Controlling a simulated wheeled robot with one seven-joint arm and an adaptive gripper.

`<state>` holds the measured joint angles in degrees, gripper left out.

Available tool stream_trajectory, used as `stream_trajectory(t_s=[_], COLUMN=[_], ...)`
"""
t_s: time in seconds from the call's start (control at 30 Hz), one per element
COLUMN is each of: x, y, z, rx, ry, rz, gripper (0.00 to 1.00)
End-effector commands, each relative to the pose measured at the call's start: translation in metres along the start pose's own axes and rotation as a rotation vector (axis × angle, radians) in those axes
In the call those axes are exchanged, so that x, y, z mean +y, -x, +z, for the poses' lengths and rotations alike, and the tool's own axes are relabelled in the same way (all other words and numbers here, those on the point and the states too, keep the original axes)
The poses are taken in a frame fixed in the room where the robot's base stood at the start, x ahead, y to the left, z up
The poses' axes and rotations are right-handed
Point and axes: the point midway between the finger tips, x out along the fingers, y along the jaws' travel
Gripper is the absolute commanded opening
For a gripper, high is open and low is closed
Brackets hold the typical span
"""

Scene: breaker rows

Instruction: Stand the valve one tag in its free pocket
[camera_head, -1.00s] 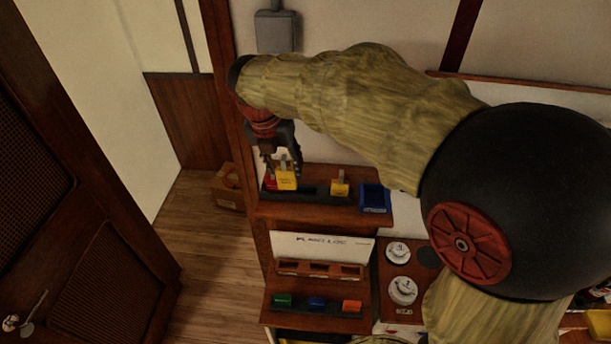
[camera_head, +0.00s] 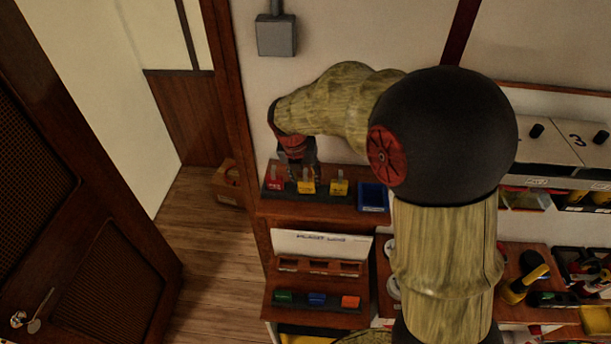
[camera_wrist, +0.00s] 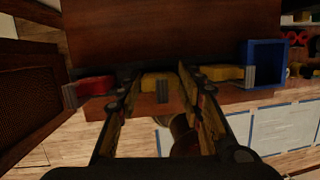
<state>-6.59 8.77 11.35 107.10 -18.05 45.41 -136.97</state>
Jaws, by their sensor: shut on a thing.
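A dark rack (camera_head: 322,197) on the upper wooden shelf carries a row of three tags. A red tag (camera_head: 275,184) stands at the left and a yellow tag (camera_head: 339,187) at the right. Between them is a second yellow tag (camera_head: 307,187), upright at the middle pocket. My gripper (camera_head: 306,172) is above it and shut on it. In the wrist view my fingers (camera_wrist: 157,84) flank this middle tag (camera_wrist: 155,78), with the red tag (camera_wrist: 92,86) to the left and the other yellow tag (camera_wrist: 222,73) to the right. Tag lettering is too small to read; whether the held tag is fully seated cannot be told.
A blue bin (camera_head: 373,197) stands right of the rack; it also shows in the wrist view (camera_wrist: 262,65). A lower shelf holds green (camera_head: 283,297), blue (camera_head: 317,299) and orange (camera_head: 350,302) pieces. A grey wall box (camera_head: 276,35) hangs above my wrist.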

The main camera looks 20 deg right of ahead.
Motion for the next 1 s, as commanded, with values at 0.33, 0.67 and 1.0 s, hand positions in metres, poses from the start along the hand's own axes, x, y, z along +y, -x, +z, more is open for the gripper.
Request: stream_trajectory(t_s=[0.33, 0.67, 1.0], x=[0.0, 0.0, 0.001], y=[0.0, 0.0, 0.03], z=[0.0, 0.0, 0.001], rx=[0.001, 0.001, -0.003], ry=[-0.001, -0.001, -0.002], rz=[0.0, 0.0, 0.003], gripper=[0.5, 0.57, 0.57])
